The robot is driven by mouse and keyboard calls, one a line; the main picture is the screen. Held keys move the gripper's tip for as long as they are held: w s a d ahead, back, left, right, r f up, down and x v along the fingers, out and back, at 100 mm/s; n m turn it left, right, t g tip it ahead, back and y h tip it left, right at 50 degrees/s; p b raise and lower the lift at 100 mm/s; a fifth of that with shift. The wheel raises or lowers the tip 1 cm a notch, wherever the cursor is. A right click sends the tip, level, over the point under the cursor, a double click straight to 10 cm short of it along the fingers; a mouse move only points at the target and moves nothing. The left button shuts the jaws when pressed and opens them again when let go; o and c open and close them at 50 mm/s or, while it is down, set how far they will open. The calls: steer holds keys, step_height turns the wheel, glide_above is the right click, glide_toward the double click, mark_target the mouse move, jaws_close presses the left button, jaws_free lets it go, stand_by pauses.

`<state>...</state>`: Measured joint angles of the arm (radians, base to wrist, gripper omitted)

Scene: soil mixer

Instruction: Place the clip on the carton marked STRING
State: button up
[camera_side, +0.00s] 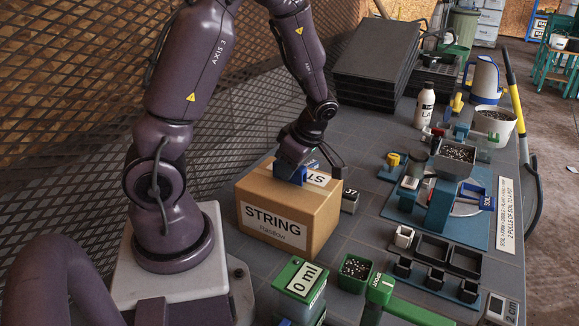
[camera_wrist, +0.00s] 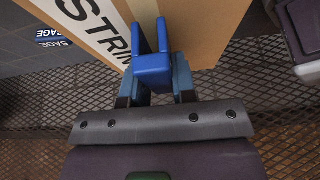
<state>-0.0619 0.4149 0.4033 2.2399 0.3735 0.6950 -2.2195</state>
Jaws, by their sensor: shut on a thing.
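The cardboard carton marked STRING (camera_side: 262,238) stands upright on the table, label facing the side camera; its label also shows at the top of the wrist view (camera_wrist: 93,24). My gripper (camera_side: 293,172) is at the carton's top, pointing down. In the wrist view my gripper (camera_wrist: 157,88) is shut on a blue two-pronged clip (camera_wrist: 152,72). The clip's prongs overlap the carton's edge in that view. I cannot tell whether the clip touches the carton or straddles its edge. In the side view the clip is mostly hidden by my gripper.
A green box marked 0 ml (camera_side: 302,282) and a green pot of soil (camera_side: 354,272) stand in front of the carton. Black trays (camera_side: 375,60) are stacked behind. A blue soil station (camera_side: 440,195) is at the right. A mesh screen (camera_side: 60,130) runs along the left.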

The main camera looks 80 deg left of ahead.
steer(key=shift+f, duration=0.2)
steer(key=o, duration=0.9)
steer(key=v, duration=1.2)
steer(key=s+d+r+m+t+h, duration=0.1)
steer(key=s+d+r+m+t, duration=0.1)
steer(key=m, duration=0.7)
steer(key=s+d+r+m+t+h, duration=0.1)
steer(key=s+d+r+m+t, duration=0.1)
steer(key=d+r+m+t, duration=0.2)
steer(key=s+d+r+m+t+h, duration=0.1)
steer(key=s+d+r+m+t, duration=0.2)
steer(key=d+m, duration=0.5)
steer(key=shift+m, duration=3)
steer(key=shift+s+d, duration=0.1)
steer(key=shift+s, duration=0.05)
